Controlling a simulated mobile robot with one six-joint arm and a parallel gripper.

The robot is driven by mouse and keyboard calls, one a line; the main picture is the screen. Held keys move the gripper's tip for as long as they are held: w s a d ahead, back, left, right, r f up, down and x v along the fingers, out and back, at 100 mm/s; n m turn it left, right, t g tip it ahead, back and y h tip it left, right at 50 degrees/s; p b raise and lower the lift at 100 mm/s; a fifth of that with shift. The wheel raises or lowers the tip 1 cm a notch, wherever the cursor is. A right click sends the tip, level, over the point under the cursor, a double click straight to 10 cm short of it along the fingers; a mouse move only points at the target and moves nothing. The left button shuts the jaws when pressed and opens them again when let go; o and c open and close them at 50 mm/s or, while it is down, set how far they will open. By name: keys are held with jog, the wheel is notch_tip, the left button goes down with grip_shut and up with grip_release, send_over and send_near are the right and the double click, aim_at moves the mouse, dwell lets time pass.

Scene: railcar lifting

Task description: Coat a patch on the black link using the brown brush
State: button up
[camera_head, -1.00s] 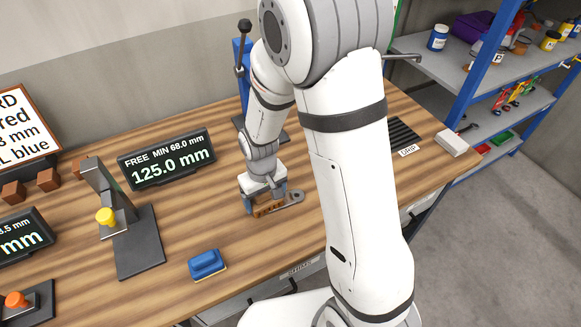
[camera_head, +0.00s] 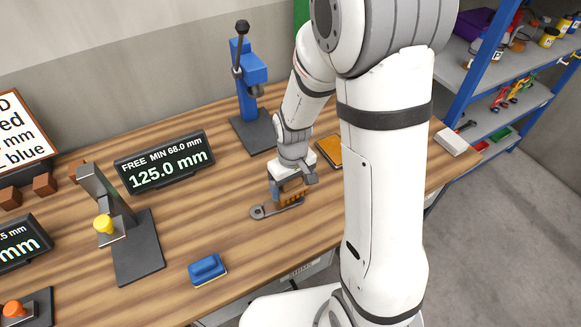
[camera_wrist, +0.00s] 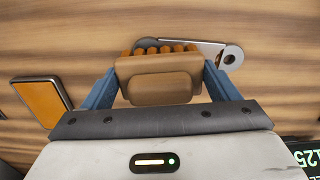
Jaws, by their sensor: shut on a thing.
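My gripper (camera_head: 289,190) is shut on the brown brush (camera_head: 294,190), a block with orange-brown bristles pointing down. In the wrist view the brush (camera_wrist: 159,82) sits between the two blue fingers of my gripper (camera_wrist: 160,90). A flat link (camera_head: 262,211) lies on the bench under and left of the brush; it looks grey rather than black. In the wrist view the link (camera_wrist: 208,49) has a holed round end at right, clear of the brush. The bristles overlap its middle, hiding part of it. I cannot tell whether they touch it, nor see any coating.
An orange pad in a dark frame (camera_head: 327,151) lies behind my gripper, also in the wrist view (camera_wrist: 42,97). A blue lever press (camera_head: 249,92), a display reading 125.0 mm (camera_head: 165,163) and a gauge stand (camera_head: 138,258) stand further left. A blue block (camera_head: 207,269) lies in front.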

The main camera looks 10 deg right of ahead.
jog(key=shift+r+p, duration=1.7)
jog(key=shift+r, duration=1.05)
